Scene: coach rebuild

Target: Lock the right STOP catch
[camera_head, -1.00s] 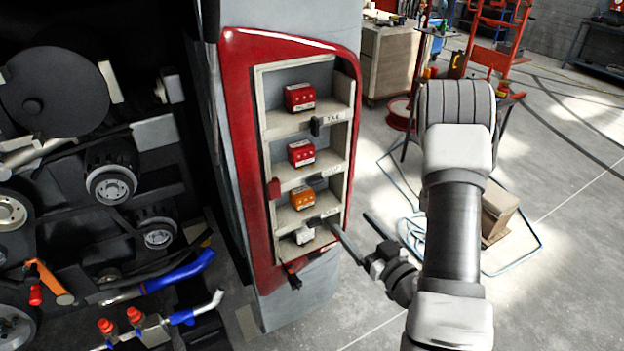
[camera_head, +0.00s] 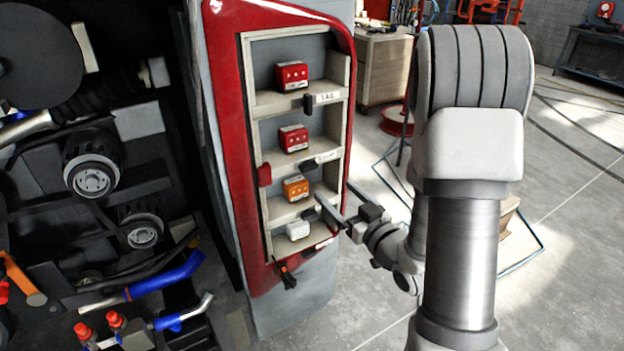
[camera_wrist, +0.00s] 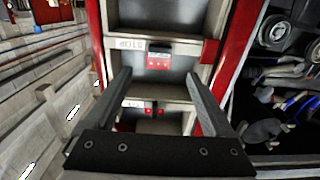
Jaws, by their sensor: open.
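The STOP label (camera_head: 327,157) sits at the right end of the second shelf rail in the red-framed cabinet. A small dark catch (camera_head: 308,165) is just left of it; its exact turn is too small to tell. A red catch (camera_head: 264,175) sits at that rail's left end. The wrist view is upside down: it shows the STOP label (camera_wrist: 131,44) left and the red catch (camera_wrist: 210,51) right. My gripper (camera_head: 335,190) is open and empty, below and right of the label, in front of the cabinet. Its fingers (camera_wrist: 157,74) straddle the shelf opening in the wrist view.
The shelves hold a top red box (camera_head: 291,75), a second red box (camera_head: 293,138), an orange box (camera_head: 296,188) and a white box (camera_head: 297,230). A dark catch (camera_head: 309,104) hangs at the top rail. Machinery with a blue hose (camera_head: 165,275) lies left; open floor is right.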

